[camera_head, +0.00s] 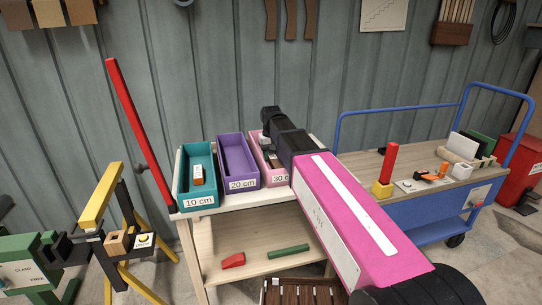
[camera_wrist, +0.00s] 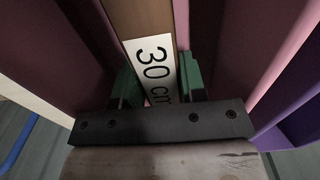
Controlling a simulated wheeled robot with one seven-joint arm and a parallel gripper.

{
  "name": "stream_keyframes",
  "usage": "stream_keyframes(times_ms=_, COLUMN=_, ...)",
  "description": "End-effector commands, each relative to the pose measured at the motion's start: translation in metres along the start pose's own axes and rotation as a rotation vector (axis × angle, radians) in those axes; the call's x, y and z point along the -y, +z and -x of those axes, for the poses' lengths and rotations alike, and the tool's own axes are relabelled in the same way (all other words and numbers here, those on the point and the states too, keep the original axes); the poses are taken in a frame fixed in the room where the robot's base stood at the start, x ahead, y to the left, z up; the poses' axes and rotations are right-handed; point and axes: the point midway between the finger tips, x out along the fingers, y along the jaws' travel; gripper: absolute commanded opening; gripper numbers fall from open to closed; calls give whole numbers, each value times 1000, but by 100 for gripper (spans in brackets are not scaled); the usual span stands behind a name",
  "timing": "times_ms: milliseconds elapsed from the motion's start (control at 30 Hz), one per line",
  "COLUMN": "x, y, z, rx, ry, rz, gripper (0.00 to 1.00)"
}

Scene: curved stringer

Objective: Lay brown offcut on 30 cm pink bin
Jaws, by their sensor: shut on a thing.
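The brown offcut (camera_wrist: 145,18) carries a white "30 cm" label and sits between the green fingertips of my gripper (camera_wrist: 161,82). My gripper is shut on it. The walls of the pink bin (camera_wrist: 284,62) rise on both sides of it in the wrist view, so the offcut is inside or just above the bin. Whether it touches the floor cannot be told. In the head view the pink bin (camera_head: 267,182), marked 30 cm, stands at the right of the bin row. My arm covers its right part, and the fingertips are mostly hidden there.
The purple 20 cm bin (camera_head: 242,185) stands directly left, then the teal 10 cm bin (camera_head: 199,202) with an orange offcut (camera_head: 198,173) inside. A red piece (camera_head: 232,260) and a green piece (camera_head: 288,251) lie on the lower shelf. A blue trolley (camera_head: 432,215) stands at right.

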Motion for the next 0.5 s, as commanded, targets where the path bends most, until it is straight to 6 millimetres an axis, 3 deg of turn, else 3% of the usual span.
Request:
stream_keyframes(times_ms=167, x=0, y=0, z=-3, rx=0, ry=0, rz=0, gripper=9)
stream_keyframes(times_ms=200, x=0, y=0, z=-2, rx=0, ry=0, rz=0, gripper=51)
stream_keyframes(times_ms=233, x=0, y=0, z=-2, rx=0, ry=0, rz=0, gripper=61)
stream_keyframes(times_ms=500, x=0, y=0, z=-2, rx=0, ry=0, rz=0, gripper=64)
